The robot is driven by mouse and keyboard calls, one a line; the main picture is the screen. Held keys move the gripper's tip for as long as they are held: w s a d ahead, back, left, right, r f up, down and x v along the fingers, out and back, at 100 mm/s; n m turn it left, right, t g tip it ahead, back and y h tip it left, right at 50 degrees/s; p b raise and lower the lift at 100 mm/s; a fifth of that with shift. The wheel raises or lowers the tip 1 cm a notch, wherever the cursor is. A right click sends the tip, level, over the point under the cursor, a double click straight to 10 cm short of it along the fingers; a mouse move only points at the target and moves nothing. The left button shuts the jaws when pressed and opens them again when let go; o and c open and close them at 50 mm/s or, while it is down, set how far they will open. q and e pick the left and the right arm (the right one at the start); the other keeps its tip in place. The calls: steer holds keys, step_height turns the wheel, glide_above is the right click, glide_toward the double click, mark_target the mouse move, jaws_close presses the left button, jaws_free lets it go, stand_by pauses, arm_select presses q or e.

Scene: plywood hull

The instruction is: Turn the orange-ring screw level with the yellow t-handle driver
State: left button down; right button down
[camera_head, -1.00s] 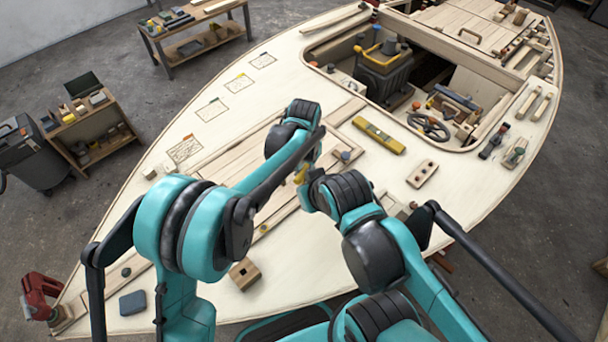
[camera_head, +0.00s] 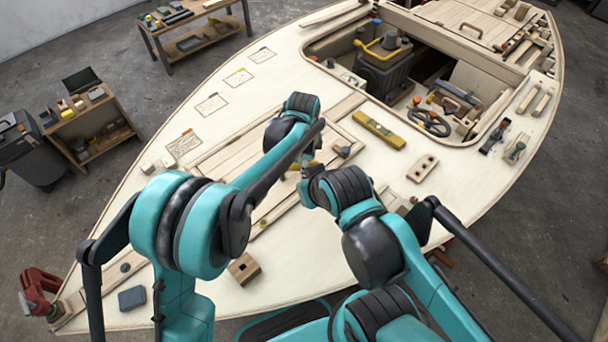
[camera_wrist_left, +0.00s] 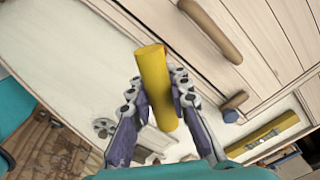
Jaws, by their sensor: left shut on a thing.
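The yellow t-handle driver (camera_wrist_left: 155,85) shows in the left wrist view as a thick yellow cylinder between the fingers of my left gripper (camera_wrist_left: 158,98), which is shut on it. In the head view a small bit of yellow shows by the left gripper (camera_head: 307,160), above the light deck near the hatch boards; the arms cover most of it. The driver's shaft and tip are hidden. I cannot make out the orange-ring screw in either view. My right arm reaches in close to the left gripper, but its fingers are hidden.
A yellow level (camera_head: 379,131) lies on the deck right of the grippers, with a dark knob (camera_head: 343,150) nearer. A block with holes (camera_head: 422,168) and a wooden block (camera_head: 243,268) also lie on deck. The open cockpit (camera_head: 455,145) is behind. Bare deck (camera_head: 300,265) lies in front.

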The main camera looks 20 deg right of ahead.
arm_select(q)
steer(key=shift+f, duration=0.25)
stand_by(0.3)
steer(key=shift+f+b, duration=0.15)
steer(key=shift+b, duration=0.2)
steer(key=n, duration=0.5)
steer(key=shift+n, duration=0.9)
steer(key=n, duration=0.3)
